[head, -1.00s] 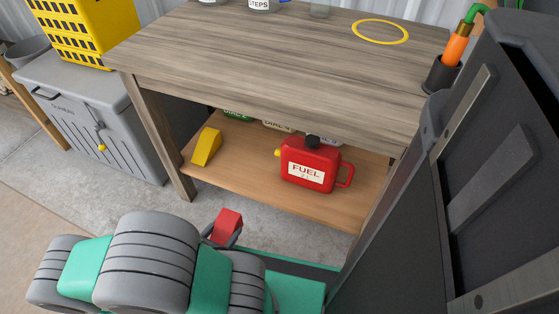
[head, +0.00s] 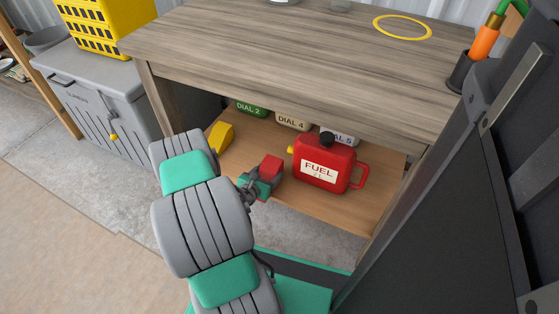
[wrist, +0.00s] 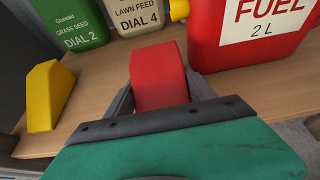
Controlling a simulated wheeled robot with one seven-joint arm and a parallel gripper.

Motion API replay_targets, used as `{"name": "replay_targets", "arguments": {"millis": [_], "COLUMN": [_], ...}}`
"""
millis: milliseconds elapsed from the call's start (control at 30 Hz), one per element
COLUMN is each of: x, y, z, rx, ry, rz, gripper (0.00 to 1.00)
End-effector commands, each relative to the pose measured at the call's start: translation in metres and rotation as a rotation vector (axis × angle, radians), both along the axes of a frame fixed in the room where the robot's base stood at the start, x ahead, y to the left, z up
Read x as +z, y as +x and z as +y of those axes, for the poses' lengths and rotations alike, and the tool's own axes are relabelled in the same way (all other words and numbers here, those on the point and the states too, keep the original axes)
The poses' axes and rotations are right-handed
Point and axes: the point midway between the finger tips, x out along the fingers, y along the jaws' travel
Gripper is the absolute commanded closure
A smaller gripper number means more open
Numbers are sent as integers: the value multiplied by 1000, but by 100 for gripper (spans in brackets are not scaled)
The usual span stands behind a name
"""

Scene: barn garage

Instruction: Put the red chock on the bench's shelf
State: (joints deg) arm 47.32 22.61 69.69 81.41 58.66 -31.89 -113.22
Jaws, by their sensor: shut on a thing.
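The red chock (head: 271,167) is held in my gripper (head: 262,178), which is shut on it. In the wrist view the chock (wrist: 158,76) sits between the two dark fingers of my gripper (wrist: 160,98). The bench's shelf (head: 350,208) is the light wooden board under the bench top (head: 300,50). The chock is at the shelf's front part, between a yellow chock and a red fuel can. I cannot tell whether it touches the board. My arm hides part of the shelf's left front.
The red fuel can (head: 325,164) stands close right of the chock. A yellow chock (head: 222,137) lies to the left. Several labelled containers, including a green one (wrist: 76,22) and a beige one (wrist: 135,14), stand behind. Bare shelf shows between them.

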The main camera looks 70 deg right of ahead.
Motion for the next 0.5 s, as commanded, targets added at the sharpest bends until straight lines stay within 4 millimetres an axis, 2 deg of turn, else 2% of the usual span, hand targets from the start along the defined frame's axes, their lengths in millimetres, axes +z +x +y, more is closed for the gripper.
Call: {"name": "replay_targets", "arguments": {"millis": [33, 100, 333, 500], "x": [0, 0, 1, 0], "y": [-5, -7, -11, -16], "z": [-16, -33, -62, -94], "rx": [-9, -7, -3, -3], "ry": [-7, -5, -5, -7], "rz": [-5, -3, 0, -1], "gripper": [100, 100, 100, 100]}}
